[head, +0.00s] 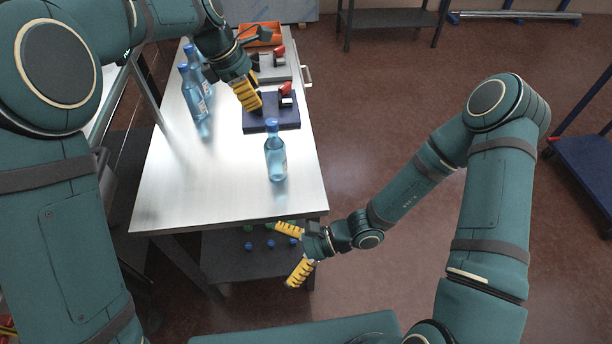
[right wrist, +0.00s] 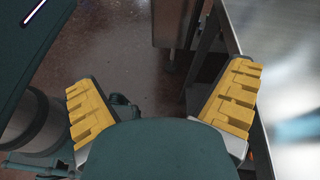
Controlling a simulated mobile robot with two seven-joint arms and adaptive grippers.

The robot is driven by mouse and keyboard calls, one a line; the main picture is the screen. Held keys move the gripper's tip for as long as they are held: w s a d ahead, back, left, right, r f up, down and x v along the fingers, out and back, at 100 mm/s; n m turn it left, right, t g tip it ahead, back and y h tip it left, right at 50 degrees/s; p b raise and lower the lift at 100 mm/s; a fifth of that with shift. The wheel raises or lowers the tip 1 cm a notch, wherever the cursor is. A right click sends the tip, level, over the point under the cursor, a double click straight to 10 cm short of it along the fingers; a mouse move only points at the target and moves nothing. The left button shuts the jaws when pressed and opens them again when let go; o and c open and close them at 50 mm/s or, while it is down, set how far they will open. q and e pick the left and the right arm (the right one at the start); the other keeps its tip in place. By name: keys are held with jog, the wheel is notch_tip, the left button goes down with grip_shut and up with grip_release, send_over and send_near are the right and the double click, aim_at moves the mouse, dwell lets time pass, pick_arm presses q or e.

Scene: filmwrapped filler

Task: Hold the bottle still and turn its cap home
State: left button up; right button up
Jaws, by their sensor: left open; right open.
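A clear blue bottle (head: 275,155) stands upright on the steel table, with a blue cap (head: 271,124) on its neck. How tightly the cap sits cannot be told. My left gripper (head: 250,101) is open and empty above the dark blue fixture, up and left of this bottle and apart from it. My right gripper (head: 290,256) is open and empty off the table's front right corner, below the bottle in the head view. Its spread yellow fingers show in the right wrist view (right wrist: 160,105) with nothing between them.
More blue bottles (head: 193,97) stand at the table's left side. A dark blue fixture (head: 258,125) with a red clamp, a grey one (head: 280,73) and an orange bin (head: 262,35) lie behind. The steel table (head: 200,190) is bare in front. Blue caps lie on the lower shelf (head: 225,262).

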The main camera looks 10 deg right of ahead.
jog(key=w+r+m+t+y, duration=0.1)
jog(key=w+r+m+t, duration=0.2)
jog(key=w+m+t, duration=0.5)
jog(key=m+t+h, duration=0.5)
jog(key=m+t, duration=0.1)
jog(key=t, duration=0.1)
send_near(272, 147)
notch_tip(272, 147, down, 4)
jog(key=d, duration=0.2)
jog(key=x, duration=1.4)
jog(key=shift+r, duration=0.35)
jog(key=shift+s, duration=0.1)
jog(key=c, duration=1.5)
